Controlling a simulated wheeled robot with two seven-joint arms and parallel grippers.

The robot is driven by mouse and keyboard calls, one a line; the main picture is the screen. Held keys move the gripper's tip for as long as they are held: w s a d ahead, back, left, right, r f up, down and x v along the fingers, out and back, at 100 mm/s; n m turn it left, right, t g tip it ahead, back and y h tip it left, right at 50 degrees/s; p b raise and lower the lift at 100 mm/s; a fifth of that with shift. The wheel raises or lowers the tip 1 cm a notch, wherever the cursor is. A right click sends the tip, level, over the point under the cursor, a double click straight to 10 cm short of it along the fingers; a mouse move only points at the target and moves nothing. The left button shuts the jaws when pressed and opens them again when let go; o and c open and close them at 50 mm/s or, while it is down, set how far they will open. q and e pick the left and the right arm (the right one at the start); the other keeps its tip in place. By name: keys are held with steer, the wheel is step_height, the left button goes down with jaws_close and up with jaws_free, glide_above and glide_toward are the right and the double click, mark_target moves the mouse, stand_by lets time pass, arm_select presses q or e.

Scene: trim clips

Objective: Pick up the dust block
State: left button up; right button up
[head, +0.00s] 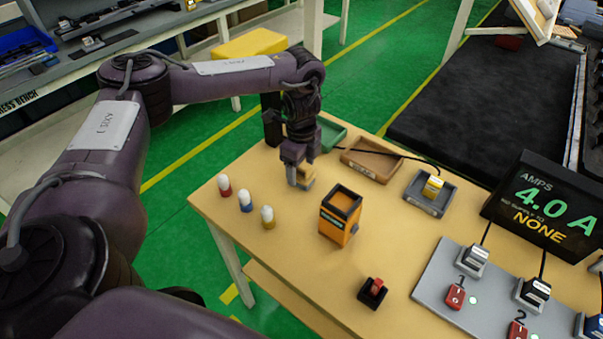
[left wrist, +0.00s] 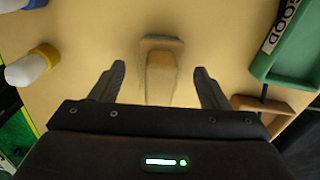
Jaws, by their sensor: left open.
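The dust block (head: 307,173) looks like a small tan block with a grey edge, standing on the wooden table. It also shows in the left wrist view (left wrist: 160,75), between and a little ahead of the fingers. My left gripper (head: 300,180) points down over the block, and the arm hides part of it in the head view. In the left wrist view the left gripper (left wrist: 160,85) is open, with a finger on each side of the block and a visible gap to both. My right gripper is not in view.
An orange box (head: 340,216) stands right of the block. Several white-capped bottles (head: 245,201) stand to the left. A green tray (head: 331,134), a brown tray (head: 372,160) and a grey tray (head: 430,194) lie behind. A small red-and-black item (head: 373,291) sits nearer the front.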

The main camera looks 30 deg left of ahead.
arm_select(q)
steer(key=shift+f, duration=0.75)
steer(key=c, duration=1.1)
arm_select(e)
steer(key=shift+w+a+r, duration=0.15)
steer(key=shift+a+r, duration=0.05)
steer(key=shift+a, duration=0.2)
arm_select(q)
steer(key=shift+r, duration=0.15)
